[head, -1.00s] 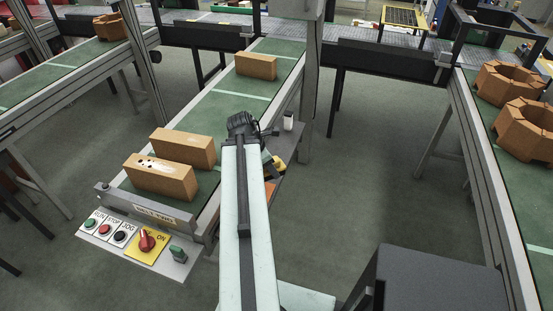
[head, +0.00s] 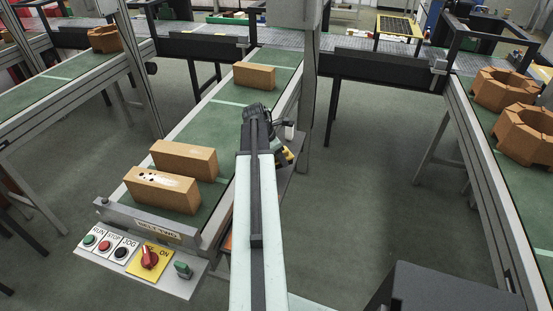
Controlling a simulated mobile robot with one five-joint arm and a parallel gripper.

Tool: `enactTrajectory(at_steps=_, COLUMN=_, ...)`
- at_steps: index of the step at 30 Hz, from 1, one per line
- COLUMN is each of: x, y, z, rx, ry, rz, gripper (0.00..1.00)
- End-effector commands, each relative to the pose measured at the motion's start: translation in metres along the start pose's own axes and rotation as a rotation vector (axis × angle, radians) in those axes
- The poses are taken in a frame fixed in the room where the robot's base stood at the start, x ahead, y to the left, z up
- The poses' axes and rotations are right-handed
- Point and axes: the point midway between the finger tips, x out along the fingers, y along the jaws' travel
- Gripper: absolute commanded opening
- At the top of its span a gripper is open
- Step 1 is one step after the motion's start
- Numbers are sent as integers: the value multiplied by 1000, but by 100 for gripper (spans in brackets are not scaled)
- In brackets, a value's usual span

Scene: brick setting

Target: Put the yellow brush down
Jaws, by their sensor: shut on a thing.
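My arm reaches forward over the right side of the belt, with the dark end of my gripper (head: 258,114) at its far end. The fingers are mostly hidden behind the wrist and arm. My gripper is shut on the yellow brush (head: 288,153), of which only a small yellow and black part shows just right of the arm. The brush is above or near a narrow grey side shelf (head: 292,168) beside the belt. I cannot tell whether it touches the shelf.
The green belt (head: 222,122) carries orange bricks, two near (head: 160,190) and one farther off (head: 254,76). A control panel (head: 140,262) is at its near end. A small white item (head: 289,131) stands by the shelf. Ring-shaped brick stacks (head: 502,88) are on the right belt.

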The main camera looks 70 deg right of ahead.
Motion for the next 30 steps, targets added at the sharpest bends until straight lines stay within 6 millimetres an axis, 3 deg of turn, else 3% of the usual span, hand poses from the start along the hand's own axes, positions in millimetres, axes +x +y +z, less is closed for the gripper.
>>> enactTrajectory(at_steps=3, x=8, y=18, z=13, rx=0, ry=0, rz=0, gripper=11)
enactTrajectory(at_steps=12, x=12, y=28, z=19, rx=-3, ry=-1, rz=2, gripper=11)
enactTrajectory(at_steps=18, x=51, y=23, z=11, rx=8, ry=-1, rz=-3, gripper=11)
enactTrajectory(at_steps=30, x=53, y=21, z=13, rx=13, ry=-1, rz=-5, gripper=11)
